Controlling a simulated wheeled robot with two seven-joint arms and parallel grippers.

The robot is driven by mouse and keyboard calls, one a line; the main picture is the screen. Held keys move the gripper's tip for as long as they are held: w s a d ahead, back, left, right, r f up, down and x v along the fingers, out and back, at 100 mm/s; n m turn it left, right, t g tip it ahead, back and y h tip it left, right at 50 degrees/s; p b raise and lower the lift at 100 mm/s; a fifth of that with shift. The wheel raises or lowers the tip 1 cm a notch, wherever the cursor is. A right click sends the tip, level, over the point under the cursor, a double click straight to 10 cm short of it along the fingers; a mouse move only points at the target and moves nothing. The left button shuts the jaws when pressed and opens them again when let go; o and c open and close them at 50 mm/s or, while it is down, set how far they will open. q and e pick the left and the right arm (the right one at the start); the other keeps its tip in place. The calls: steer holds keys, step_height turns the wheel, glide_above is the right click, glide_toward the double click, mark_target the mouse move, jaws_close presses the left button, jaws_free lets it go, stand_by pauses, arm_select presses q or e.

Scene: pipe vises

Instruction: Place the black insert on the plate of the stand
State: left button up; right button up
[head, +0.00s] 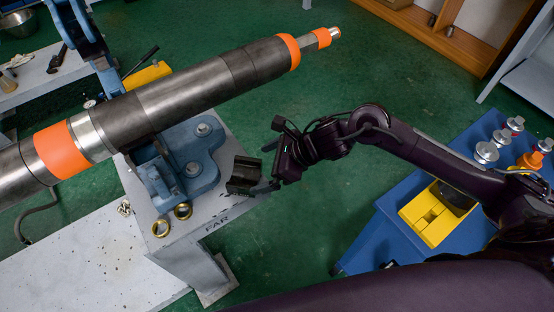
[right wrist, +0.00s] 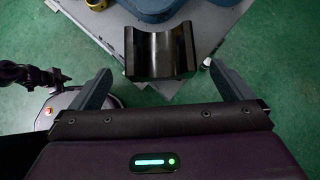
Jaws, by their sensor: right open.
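The black insert (head: 243,175), a dark block with a curved hollow, is at the near-right corner of the stand's pale plate (head: 196,232), marked FAR. In the right wrist view the insert (right wrist: 160,50) lies over the plate's corner, just beyond and between the fingertips, with its hollow showing. I cannot tell whether its whole underside rests on the plate. My right gripper (head: 266,168) is open and empty beside it; its two grey fingers (right wrist: 160,78) are spread wider than the insert. My left gripper is not in the head view; a dark arm at the left of the right wrist view may be mine.
A blue vise base (head: 190,165) stands on the plate under a long steel pipe (head: 205,90) with orange bands. A blue bench (head: 395,235) with a yellow holder (head: 437,215) is at right. Green floor lies between.

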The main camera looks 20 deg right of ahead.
steer(key=shift+v, duration=2.35)
steer(key=shift+a, duration=0.15)
